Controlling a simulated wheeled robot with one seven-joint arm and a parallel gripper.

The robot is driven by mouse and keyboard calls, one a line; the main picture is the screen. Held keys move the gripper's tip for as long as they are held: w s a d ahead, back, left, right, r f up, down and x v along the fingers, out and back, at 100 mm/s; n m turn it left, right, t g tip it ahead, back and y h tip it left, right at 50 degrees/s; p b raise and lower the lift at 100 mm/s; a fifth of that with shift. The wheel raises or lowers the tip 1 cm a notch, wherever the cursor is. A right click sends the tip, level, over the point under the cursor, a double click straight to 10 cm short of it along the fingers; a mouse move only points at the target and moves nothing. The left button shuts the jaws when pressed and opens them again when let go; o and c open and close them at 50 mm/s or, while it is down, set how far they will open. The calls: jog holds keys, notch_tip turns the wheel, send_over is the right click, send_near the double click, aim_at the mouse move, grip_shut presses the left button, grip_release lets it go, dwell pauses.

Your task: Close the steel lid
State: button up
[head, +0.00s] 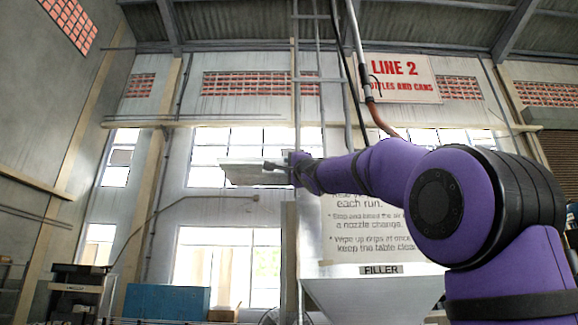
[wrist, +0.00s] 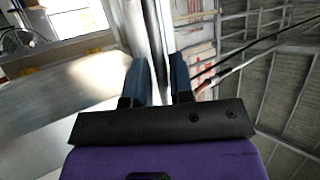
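The steel lid (head: 240,174) shows in the head view as a thin, pale metal plate, seen nearly edge-on and raised high above the filler. In the wrist view a broad pale metal surface, which looks like the lid (wrist: 60,110), fills the left side. My gripper (head: 268,166) is at the lid's right part in the head view. In the wrist view my gripper's (wrist: 163,75) two dark blue fingers stand apart, with the left finger overlapping the lid's edge. I cannot tell whether it touches. A metal post shows through the gap between the fingers.
The pale filler hopper (head: 372,294), labelled FILLER, stands below my arm, with a lettered notice panel (head: 365,222) above it. Upright metal rails (head: 298,80) and a hanging hose (head: 378,118) rise close by. A blue cabinet (head: 167,301) stands at lower left.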

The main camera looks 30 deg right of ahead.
jog(key=shift+w+r, duration=0.35)
jog(key=shift+w, duration=0.15)
jog(key=shift+c, duration=0.3)
jog(key=shift+d, duration=0.1)
grip_shut()
jog(key=s+d, duration=0.7)
jog(key=d, duration=0.4)
jog(key=s+d, duration=0.8)
jog(key=d, duration=0.3)
